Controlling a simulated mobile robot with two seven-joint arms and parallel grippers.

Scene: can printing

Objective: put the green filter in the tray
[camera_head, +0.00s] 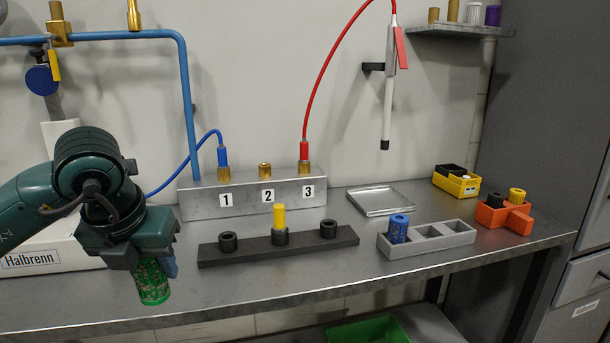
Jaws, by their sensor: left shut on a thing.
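My left gripper (152,261) is at the left side of the workbench, shut on a green patterned cylinder, the green filter (154,284). The filter hangs below the jaws, slightly tilted, near the bench's front edge. Its upper part is hidden by the gripper. A shallow metal tray (364,209) lies empty at the back of the bench, right of the numbered block. A grey holder with compartments (432,247) stands nearer the front right. A blue ribbed cylinder (399,228) stands in its left compartment; the other compartments look empty. My right gripper is not in view.
A black bar (345,238) with black rings holds a yellow cylinder (279,217) in its middle ring. Behind it stands a metal block (300,191) numbered 1 to 3, with hoses. Orange (519,222) and yellow (457,188) boxes stand right. The front bench strip is clear.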

